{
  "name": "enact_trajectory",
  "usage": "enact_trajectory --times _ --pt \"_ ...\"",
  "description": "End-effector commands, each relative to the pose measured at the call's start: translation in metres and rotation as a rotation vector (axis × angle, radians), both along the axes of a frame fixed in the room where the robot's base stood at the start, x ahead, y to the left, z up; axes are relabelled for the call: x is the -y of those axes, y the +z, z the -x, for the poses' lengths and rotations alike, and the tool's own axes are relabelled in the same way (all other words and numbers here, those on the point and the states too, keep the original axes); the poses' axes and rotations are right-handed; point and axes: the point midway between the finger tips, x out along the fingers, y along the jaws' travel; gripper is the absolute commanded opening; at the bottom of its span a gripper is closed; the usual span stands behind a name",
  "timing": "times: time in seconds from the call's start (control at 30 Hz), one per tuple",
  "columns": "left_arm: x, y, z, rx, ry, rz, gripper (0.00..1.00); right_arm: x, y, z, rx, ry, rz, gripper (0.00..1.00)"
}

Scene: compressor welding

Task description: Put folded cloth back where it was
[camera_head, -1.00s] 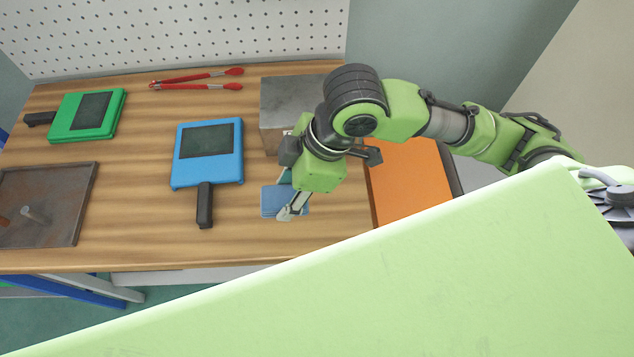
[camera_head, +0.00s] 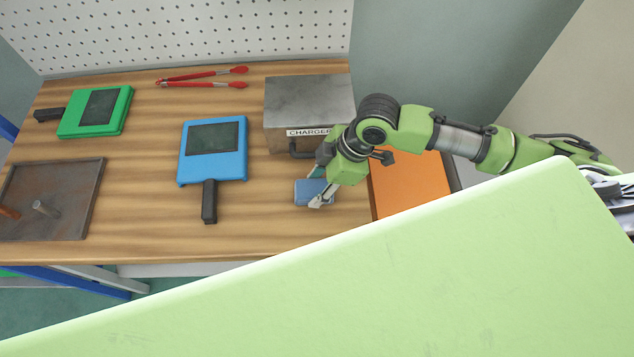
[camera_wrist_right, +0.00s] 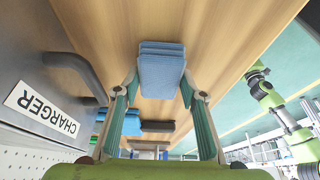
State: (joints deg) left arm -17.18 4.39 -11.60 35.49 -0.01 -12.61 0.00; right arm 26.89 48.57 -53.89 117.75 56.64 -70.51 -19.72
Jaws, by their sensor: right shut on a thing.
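The folded cloth (camera_head: 310,191) is a small, flat blue stack at the right part of the wooden table, in front of the grey charger box. My right gripper (camera_head: 322,190) is shut on it from the near right side. In the right wrist view the cloth (camera_wrist_right: 162,72) sits between the two fingertips of my right gripper (camera_wrist_right: 162,88), with its layered edge showing. I cannot tell whether it touches the tabletop. A small green arm shows at the right of the wrist view; its jaws cannot be made out. My left gripper does not show in the head view.
The charger box (camera_head: 310,105) with a front handle stands close behind the gripper. An orange flat thing (camera_head: 410,185) lies to the right. A blue device (camera_head: 213,165) with a black handle, a green device (camera_head: 95,112), red tongs (camera_head: 205,84) and a metal tray (camera_head: 75,210) lie left.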

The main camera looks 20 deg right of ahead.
Motion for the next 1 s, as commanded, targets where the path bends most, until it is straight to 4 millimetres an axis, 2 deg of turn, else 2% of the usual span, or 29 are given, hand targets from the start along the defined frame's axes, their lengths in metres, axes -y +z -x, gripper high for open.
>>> enact_trajectory --times 0.2,0.23,0.3,0.6,0.73,0.87,1.0 --pt "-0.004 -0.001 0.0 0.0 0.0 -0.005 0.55 0.0 -0.003 0.0 0.0 0.0 0.0 0.14" --pt "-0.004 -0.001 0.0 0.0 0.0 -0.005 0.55 0.0 -0.003 0.0 0.0 0.0 0.0 0.43" --pt "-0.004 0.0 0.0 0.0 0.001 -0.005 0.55 0.0 -0.002 0.0 0.0 0.0 0.0 0.55" --pt "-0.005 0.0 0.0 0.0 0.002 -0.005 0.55 0.0 -0.002 0.0 0.0 0.0 -0.001 0.55" --pt "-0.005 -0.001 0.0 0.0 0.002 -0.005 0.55 0.002 0.005 0.0 0.002 0.0 0.0 0.55" --pt "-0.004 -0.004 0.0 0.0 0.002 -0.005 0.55 0.01 0.024 0.001 0.005 0.0 0.001 0.55" --pt "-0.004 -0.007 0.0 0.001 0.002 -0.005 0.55 0.022 0.053 0.005 0.006 -0.001 0.002 0.55"
